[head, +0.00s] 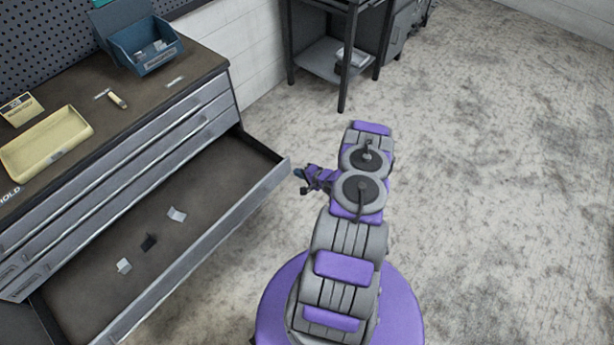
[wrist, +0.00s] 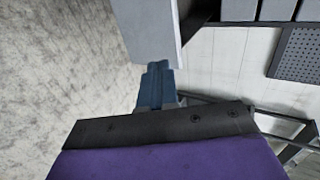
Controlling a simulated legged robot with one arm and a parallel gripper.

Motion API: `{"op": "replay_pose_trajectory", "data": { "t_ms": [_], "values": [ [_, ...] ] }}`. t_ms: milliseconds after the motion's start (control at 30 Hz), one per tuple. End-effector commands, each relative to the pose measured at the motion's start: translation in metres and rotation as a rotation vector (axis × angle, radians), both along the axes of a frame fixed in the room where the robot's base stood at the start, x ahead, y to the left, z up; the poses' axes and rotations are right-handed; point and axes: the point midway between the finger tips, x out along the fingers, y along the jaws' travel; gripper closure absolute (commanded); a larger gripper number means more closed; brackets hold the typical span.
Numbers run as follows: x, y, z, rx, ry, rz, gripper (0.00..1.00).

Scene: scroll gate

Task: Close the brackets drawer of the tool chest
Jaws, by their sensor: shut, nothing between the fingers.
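The tool chest (head: 213,88) stands at the left in the head view. Its lowest visible drawer (head: 190,219) is pulled far out, with a few small pieces lying on its floor. I cannot read a label that names it as the brackets drawer. The drawers above it are closed. My gripper (head: 299,174) is at the outer face of the open drawer, near its far right corner. In the wrist view my blue gripper fingers (wrist: 157,82) are together and empty, close to the grey drawer front (wrist: 150,30). I cannot tell whether they touch it.
On the chest top are a yellow tray (head: 46,143), a blue open box (head: 146,45) and small items. A dark workbench (head: 335,60) stands at the back. The concrete floor (head: 480,170) on the right is clear.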

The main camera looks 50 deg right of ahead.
Motion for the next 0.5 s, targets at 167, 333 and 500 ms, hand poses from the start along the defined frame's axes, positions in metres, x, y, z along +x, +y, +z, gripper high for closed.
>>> {"op": "replay_pose_trajectory", "data": {
  "t_ms": [167,333,500],
  "values": [
    [0.031,0.000,-0.018,-0.003,-0.001,0.003,1.00],
    [0.053,0.000,-0.016,0.000,0.000,0.002,1.00],
    [0.063,-0.001,-0.015,0.001,0.000,-0.001,1.00]
  ]
}}
